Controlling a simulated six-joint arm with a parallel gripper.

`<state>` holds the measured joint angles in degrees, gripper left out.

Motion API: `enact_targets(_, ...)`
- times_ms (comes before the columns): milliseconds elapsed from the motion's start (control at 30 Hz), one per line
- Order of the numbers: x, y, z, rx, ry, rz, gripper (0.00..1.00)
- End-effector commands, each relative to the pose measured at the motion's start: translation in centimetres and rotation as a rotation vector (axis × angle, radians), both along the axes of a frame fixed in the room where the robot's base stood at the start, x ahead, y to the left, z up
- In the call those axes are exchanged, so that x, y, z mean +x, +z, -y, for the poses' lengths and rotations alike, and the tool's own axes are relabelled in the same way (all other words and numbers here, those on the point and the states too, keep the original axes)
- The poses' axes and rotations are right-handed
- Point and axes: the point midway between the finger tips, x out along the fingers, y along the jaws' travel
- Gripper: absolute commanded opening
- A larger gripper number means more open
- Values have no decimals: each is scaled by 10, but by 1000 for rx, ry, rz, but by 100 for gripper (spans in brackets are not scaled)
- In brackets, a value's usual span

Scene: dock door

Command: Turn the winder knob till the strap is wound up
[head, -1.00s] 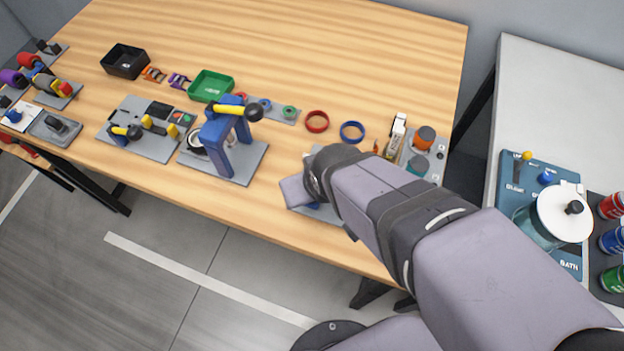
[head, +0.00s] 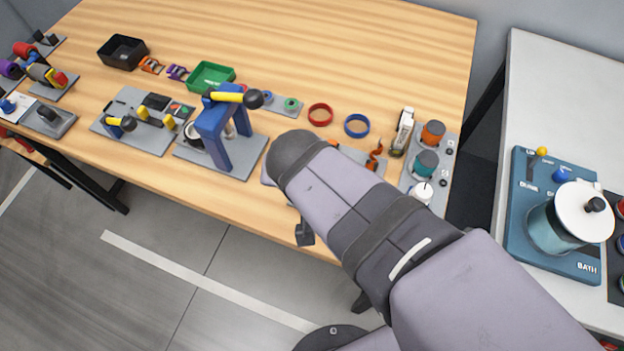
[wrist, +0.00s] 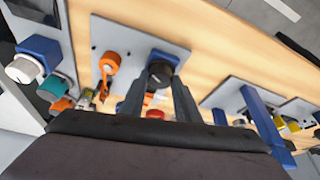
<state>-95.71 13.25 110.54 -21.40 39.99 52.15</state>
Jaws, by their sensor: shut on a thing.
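The winder's grey plate (wrist: 112,38) shows in the wrist view, with a blue block (wrist: 170,57) on it. The dark round knob (wrist: 160,70) sits at this block, between the fingertips of my gripper (wrist: 160,84). My gripper is shut on the knob. An orange strap piece (wrist: 108,66) stands on the plate left of the knob, with more orange near the plate's edge. In the head view my arm hides the knob and fingers; only orange strap (head: 375,155) and part of the plate show beyond it. How much strap is wound, I cannot tell.
A plate with orange and teal knobs (head: 426,162) stands right of the winder. A blue frame with a yellow lever (head: 228,120) stands to its left. Red (head: 320,114) and blue rings (head: 357,125) lie behind. The wood tabletop (head: 350,50) is clear at the back.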

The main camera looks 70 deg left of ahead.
Motion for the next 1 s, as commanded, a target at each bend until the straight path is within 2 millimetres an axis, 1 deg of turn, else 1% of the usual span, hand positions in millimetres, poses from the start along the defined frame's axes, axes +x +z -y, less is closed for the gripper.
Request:
enact_targets(333,0,0,1,-2,-2,-1,7)
enact_targets(367,0,0,1,-3,-2,-1,36)
enact_targets(400,0,0,1,-3,-2,-1,46)
enact_targets(433,0,0,1,-3,-2,-1,48)
enact_targets(767,-1,1,1,-1,-1,-1,48)
enact_targets(867,-2,7,2,1,0,-2,48)
enact_targets(1000,-5,22,7,4,-1,-2,48)
